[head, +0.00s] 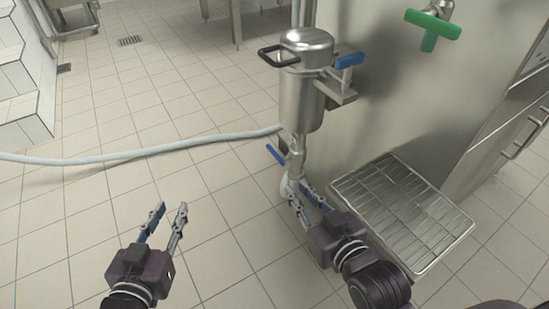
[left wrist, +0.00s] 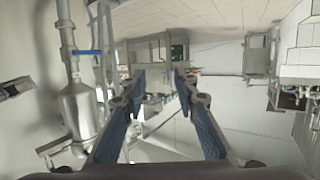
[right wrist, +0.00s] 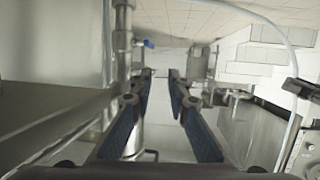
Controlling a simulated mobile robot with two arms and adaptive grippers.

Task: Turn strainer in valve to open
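The steel strainer (head: 303,95) stands upright against a steel panel. One blue valve handle (head: 350,60) is at its upper right side. Another blue handle (head: 275,154) is on the pipe below it and sticks out to the left. In the left wrist view the strainer (left wrist: 80,110) appears at the left, with a blue handle (left wrist: 88,52) on its pipe. A blue handle (right wrist: 148,43) also shows in the right wrist view. My right gripper (head: 304,193) is open, close to the lower pipe. Contact cannot be told. My left gripper (head: 170,208) is open and empty, left of the strainer.
A wire-topped steel tray (head: 400,215) lies right of my right gripper. A green valve handle (head: 432,25) is on the panel, upper right. A pale hose (head: 130,157) runs across to the pipe area from the left. The tiled floor (head: 120,110) at the left is mostly clear.

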